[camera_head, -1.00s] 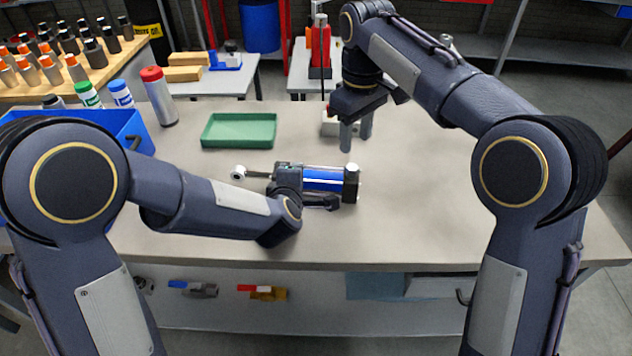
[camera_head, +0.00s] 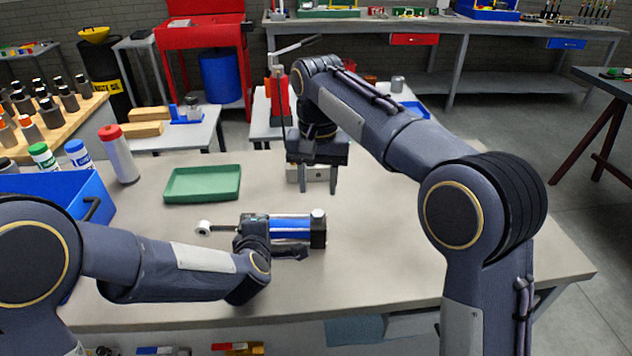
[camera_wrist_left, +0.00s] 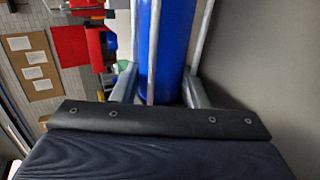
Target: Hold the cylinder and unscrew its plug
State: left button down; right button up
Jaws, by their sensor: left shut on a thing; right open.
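The cylinder (camera_head: 290,226) has a blue body, dark end caps and a rod with an eye pointing left. It lies level over the grey bench. A silver plug (camera_head: 318,213) stands up on its right end cap. My left gripper (camera_head: 290,252) is shut on the blue body, which also shows between the fingers in the left wrist view (camera_wrist_left: 166,55). My right gripper (camera_head: 320,184) points down, open and empty, behind and above the plug, apart from it. I cannot tell whether the cylinder touches the bench.
A green tray (camera_head: 203,198) lies empty behind the cylinder. A blue bin (camera_head: 70,190) and several bottles (camera_head: 118,155) stand at the left. The bench right of the cylinder is clear.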

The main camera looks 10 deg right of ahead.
aim_at(318, 213)
jog(key=m, duration=0.5)
jog(key=shift+m, duration=0.3)
jog(key=m, duration=0.2)
jog(key=shift+m, duration=0.4)
jog(key=m, duration=1.5)
jog(key=shift+m, duration=0.3)
jog(key=shift+f+m, duration=0.3)
jog(key=shift+f, duration=0.15)
notch_tip(318, 213, down, 7)
